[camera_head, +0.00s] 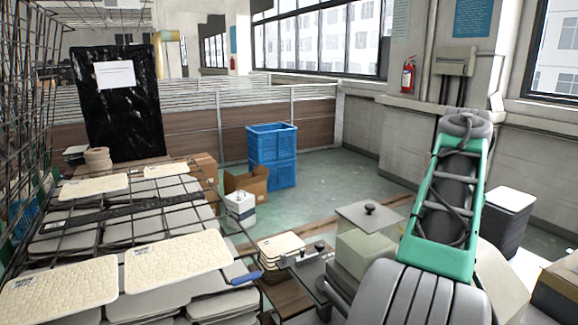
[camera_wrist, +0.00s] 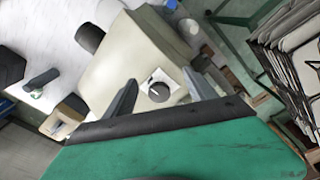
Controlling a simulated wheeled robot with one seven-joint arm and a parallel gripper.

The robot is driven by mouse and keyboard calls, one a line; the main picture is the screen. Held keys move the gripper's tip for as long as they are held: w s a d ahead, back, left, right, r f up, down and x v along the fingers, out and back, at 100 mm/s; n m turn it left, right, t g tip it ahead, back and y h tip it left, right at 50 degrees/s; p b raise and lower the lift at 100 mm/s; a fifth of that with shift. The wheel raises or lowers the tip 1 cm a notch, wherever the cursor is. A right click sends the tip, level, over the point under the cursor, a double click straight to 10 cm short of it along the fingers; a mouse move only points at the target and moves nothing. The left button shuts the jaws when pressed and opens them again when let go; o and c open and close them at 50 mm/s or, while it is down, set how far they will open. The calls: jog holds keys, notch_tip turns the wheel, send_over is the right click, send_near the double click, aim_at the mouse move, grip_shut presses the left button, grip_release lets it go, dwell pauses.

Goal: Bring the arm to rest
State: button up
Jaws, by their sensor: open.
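My arm (camera_head: 445,210), green and grey, rises at the right of the head view and bends at a grey joint near the top. My gripper (camera_wrist: 159,78) shows in the wrist view with its two dark fingers apart. I see nothing held between them. Beyond the fingers is a pale, cream block-like body (camera_wrist: 135,60) with a small white patch and a dark round knob. I cannot tell the distance to it. The gripper does not show clearly in the head view.
A wire rack (camera_head: 150,215) with cream tray panels (camera_head: 178,258) fills the left. Blue crates (camera_head: 272,158), a cardboard box (camera_head: 246,184) and a white canister (camera_head: 240,207) stand on the floor beyond. A low partition (camera_head: 200,125) runs behind. Open green floor lies right of the crates.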

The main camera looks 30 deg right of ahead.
jog(key=w+a+f+n+t+b, duration=0.1)
jog(key=w+a+f+n, duration=0.1)
jog(key=w+a+f, duration=0.55)
jog(key=w+a+f+n+t+b, duration=0.1)
jog(key=w+a+f+n, duration=0.1)
jog(key=w+a, duration=0.95)
jog(key=s+a+f+n, duration=0.1)
jog(key=s+a+f, duration=0.1)
jog(key=a+f, duration=0.2)
jog(key=s+a+f+n+t, duration=0.1)
jog(key=s+a+f, duration=0.1)
jog(key=a, duration=0.9)
jog(key=s+a+f+n+t+b, duration=0.1)
jog(key=s+a+f+n, duration=0.1)
jog(key=a+f, duration=0.3)
jog(key=a, duration=0.3)
jog(key=shift+f+y, duration=0.35)
jog(key=shift+y, duration=0.05)
jog(key=shift+a, duration=0.1)
